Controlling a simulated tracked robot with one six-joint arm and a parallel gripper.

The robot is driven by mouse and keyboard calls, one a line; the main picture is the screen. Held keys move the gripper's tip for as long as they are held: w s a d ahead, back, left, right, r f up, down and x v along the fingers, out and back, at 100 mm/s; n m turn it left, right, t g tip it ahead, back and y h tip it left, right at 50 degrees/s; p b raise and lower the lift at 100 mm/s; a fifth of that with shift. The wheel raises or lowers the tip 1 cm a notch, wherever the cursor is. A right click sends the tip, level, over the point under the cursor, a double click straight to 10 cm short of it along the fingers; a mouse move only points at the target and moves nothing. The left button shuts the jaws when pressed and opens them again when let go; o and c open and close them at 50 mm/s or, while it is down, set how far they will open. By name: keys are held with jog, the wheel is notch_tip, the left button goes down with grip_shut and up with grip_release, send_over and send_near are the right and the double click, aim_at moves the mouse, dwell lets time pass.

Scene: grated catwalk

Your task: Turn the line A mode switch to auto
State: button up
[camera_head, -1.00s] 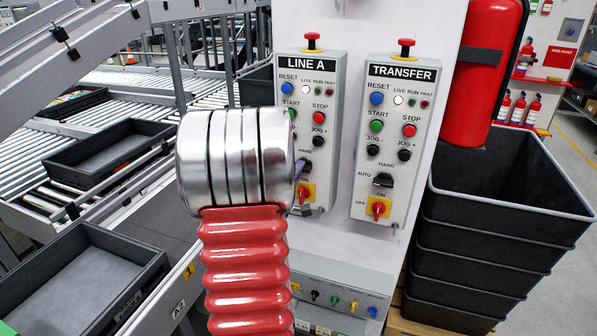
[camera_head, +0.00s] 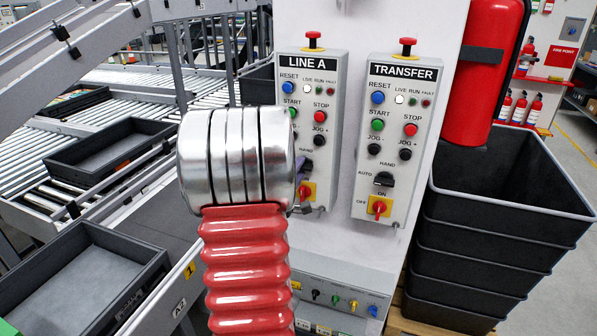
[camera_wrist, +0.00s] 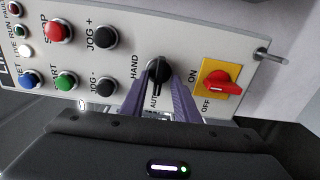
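The line A mode switch is a black rotary knob (camera_wrist: 159,71) on the grey LINE A panel (camera_head: 327,135), with HAND and AUTO labels beside it. In the wrist view the panel appears turned on its side. My gripper (camera_wrist: 158,80) has its two purple fingers reaching to the knob, one on each side, with the knob visible between them. The fingers look apart; I cannot tell whether they touch it. The knob's exact pointing is unclear. In the head view the knob (camera_head: 306,166) is partly hidden by my silver wrist and a finger.
A red ON/OFF switch on a yellow plate (camera_wrist: 220,82) is close beside the fingers. Jog buttons (camera_wrist: 103,83) sit on the other side. The TRANSFER panel (camera_head: 396,140) stands to the right. Black stacked bins (camera_head: 500,220) and a conveyor with trays (camera_head: 110,150) flank the post.

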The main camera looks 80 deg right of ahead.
jog(key=shift+a, duration=0.1)
jog(key=w+a, duration=0.1)
jog(key=a, duration=1.2)
jog(key=shift+a, duration=0.3)
jog(key=shift+w, duration=0.1)
dwell(0.4)
jog(key=w+a+f+m+t+y, duration=0.55)
jog(key=w+a+f+y, duration=0.25)
jog(key=w+f, duration=0.4)
jog(key=w+a+t+y, duration=0.1)
jog(key=w+a+y, duration=0.2)
jog(key=a, duration=0.4)
jog(key=w+a+t+y, duration=0.1)
jog(key=w+a+y, duration=0.2)
jog(key=a, duration=0.4)
jog(key=s+a+r+n+y, duration=0.1)
jog(key=a+r, duration=0.3)
jog(key=a, duration=0.5)
jog(key=s+a+r+n+y, duration=0.1)
jog(key=a+r, duration=0.4)
jog(key=a, duration=0.5)
jog(key=s+a+r+n+y, duration=0.2)
jog(key=a+r+n, duration=0.2)
jog(key=a, duration=0.5)
jog(key=shift+s+a+r, duration=0.25)
jog(key=shift+s+r, duration=0.05)
jog(key=shift+r, duration=0.2)
